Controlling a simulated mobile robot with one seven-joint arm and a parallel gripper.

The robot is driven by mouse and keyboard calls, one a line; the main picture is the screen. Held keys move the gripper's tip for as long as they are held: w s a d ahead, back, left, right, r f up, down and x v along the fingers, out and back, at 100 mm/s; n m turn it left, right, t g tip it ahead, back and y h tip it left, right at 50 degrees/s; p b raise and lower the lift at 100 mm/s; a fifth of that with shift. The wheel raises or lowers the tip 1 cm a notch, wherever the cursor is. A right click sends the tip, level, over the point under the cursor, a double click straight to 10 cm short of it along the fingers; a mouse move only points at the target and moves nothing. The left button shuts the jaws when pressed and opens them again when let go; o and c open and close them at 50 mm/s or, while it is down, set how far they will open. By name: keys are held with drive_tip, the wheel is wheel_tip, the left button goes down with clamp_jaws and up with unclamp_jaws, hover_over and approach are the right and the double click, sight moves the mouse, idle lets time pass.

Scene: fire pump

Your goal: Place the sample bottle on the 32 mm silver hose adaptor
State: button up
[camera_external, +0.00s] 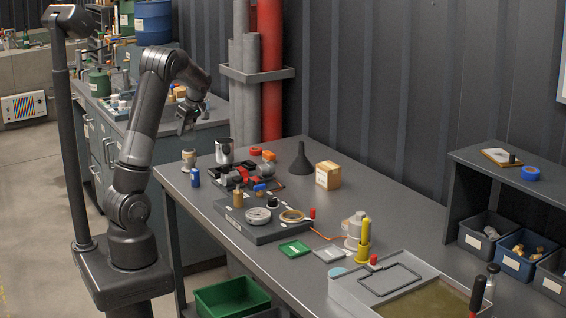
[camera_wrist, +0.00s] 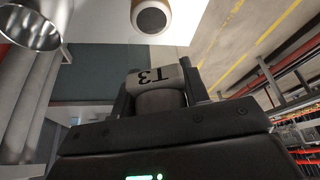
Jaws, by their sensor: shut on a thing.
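My gripper (camera_external: 187,122) is raised above the far left end of the bench, clear of the bench top. In the wrist view its two fingers (camera_wrist: 159,95) are shut on a pale grey bottle (camera_wrist: 158,78) marked "T3", which I take as the sample bottle. In the outside view the held bottle is too small to make out. A shiny silver open-topped cylinder (camera_external: 224,151) stands on the bench; it also shows in the wrist view (camera_wrist: 32,30). It may be the silver hose adaptor; its size cannot be read. The bottle is apart from it.
A tan and grey fitting (camera_external: 189,159) and a blue cylinder (camera_external: 195,178) stand near the bench's left edge. Red and black parts (camera_external: 250,176), a black funnel (camera_external: 301,160) and a cardboard box (camera_external: 328,175) lie to the right. Grey and red pipes stand behind.

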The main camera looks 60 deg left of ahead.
sight(192, 121)
drive_tip(key=shift+f, duration=2.05)
drive_tip(key=o, duration=1)
drive_tip(key=shift+f, duration=0.1)
drive_tip(key=shift+c, duration=0.2)
drive_tip(key=v, duration=1.2)
